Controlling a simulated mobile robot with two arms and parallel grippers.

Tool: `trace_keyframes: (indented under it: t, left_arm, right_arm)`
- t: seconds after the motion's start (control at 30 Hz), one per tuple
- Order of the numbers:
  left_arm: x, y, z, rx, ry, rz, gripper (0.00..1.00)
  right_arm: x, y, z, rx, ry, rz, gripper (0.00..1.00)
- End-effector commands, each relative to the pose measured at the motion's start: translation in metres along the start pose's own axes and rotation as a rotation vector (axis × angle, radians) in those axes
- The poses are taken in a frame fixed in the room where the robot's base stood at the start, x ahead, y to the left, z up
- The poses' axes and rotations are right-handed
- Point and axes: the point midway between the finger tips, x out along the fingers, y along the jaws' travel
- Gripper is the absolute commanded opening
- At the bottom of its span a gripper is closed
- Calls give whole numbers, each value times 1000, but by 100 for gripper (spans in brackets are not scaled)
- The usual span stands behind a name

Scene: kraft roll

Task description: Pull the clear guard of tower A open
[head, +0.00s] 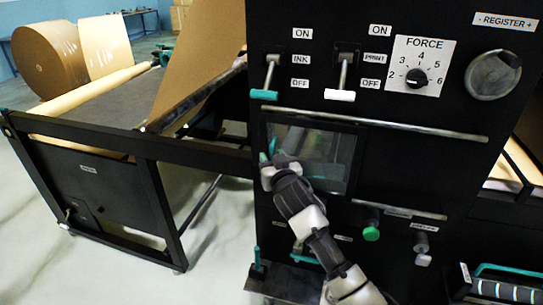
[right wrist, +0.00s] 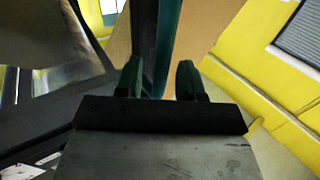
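The clear guard (head: 325,150) is a see-through panel in a dark frame on the black tower front (head: 410,165) in the head view. It looks roughly flush with the front. A teal handle (head: 272,147) shows at its left edge, partly covered by my gripper. My right gripper (head: 267,163) is at this handle. In the right wrist view its two green fingertips (right wrist: 158,80) stand apart. A dark teal bar (right wrist: 162,40) runs between them, with a gap visible beside it; contact is not clear. My left gripper is not in view.
Above the guard are two lever switches (head: 270,75) (head: 342,78), a force dial (head: 416,77) and a register knob (head: 493,75). A metal rail (head: 380,124) crosses just above the guard. A green knob (head: 371,232) sits below it. A black frame (head: 130,140) stands left.

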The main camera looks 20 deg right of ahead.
Motion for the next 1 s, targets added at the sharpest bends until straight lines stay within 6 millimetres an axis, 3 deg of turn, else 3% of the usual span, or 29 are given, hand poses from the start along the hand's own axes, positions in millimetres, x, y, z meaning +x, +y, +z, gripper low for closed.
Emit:
trace_keyframes:
  t: [0.37, 0.47, 0.63, 1.0]
  left_arm:
    - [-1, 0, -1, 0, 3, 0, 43]
    - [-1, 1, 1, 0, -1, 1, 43]
    - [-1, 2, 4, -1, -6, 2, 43]
    - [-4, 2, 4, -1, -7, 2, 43]
  right_arm:
    - [7, 0, 0, 0, 0, -1, 38]
    - [7, 0, 0, 0, 0, -1, 28]
    - [7, 0, 0, -1, 0, -1, 2]
    - [5, 3, 0, -1, -1, 0, 0]
